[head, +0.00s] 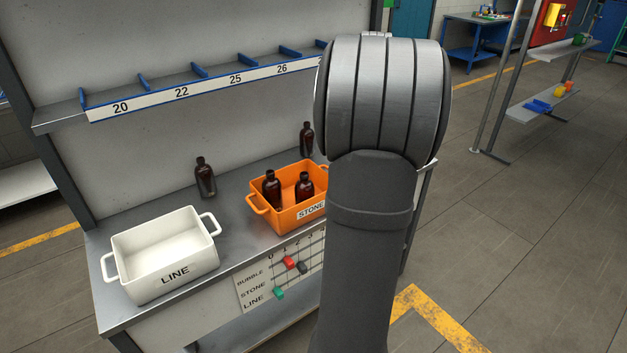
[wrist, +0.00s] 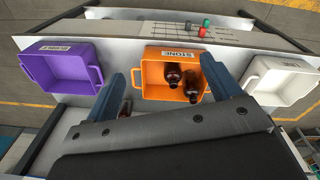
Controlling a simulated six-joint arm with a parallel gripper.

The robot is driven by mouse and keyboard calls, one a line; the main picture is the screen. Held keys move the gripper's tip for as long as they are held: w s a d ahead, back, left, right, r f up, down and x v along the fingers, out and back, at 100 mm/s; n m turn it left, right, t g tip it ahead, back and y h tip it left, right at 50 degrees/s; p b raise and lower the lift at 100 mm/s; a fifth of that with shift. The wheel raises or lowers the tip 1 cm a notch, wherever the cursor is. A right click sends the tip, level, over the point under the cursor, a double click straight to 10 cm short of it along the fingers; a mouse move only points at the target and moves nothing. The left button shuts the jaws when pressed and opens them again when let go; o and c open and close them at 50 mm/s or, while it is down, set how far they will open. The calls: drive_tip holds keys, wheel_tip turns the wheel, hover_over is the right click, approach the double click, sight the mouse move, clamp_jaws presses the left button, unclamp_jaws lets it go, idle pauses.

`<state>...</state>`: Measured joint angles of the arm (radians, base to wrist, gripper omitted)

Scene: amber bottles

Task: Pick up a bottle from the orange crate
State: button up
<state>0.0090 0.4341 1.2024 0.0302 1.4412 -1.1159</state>
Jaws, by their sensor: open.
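The orange crate (head: 262,206), labelled STONE, stands on the bench in the head view, its right end hidden by my arm. Two dark amber bottles stand inside it, one on the left (head: 271,189) and one on the right (head: 305,188). In the wrist view the crate (wrist: 151,88) shows with two bottles, one (wrist: 172,75) nearer its middle and one (wrist: 191,88) near the right finger. My gripper (wrist: 162,68) is open, its blue fingers spread on either side of the crate's picture, nothing held. In the head view my arm hides the gripper.
A white crate (head: 163,250) labelled LINE stands at left on the bench. Other amber bottles stand behind, one left (head: 205,178) and one right (head: 307,138). A purple crate (wrist: 64,72) shows in the wrist view. A numbered shelf (head: 200,84) runs above the bench.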

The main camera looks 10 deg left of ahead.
sight(304, 173)
drive_tip(key=w+a+f+n, duration=0.3)
drive_tip(key=w+a, duration=0.2)
drive_tip(key=a, duration=0.3)
drive_tip(key=w+a+f+n, duration=0.3)
drive_tip(key=w+a+n, duration=0.15)
drive_tip(key=a, duration=0.35)
drive_tip(key=shift+m+g, duration=0.35)
drive_tip(key=shift+g, duration=0.05)
drive_tip(key=f, duration=1.1)
drive_tip(key=shift+w+f, duration=0.25)
drive_tip(key=f, duration=0.5)
drive_tip(key=shift+s+a+f, duration=0.1)
drive_tip(key=shift+s+a, duration=0.1)
drive_tip(key=c, duration=1.4)
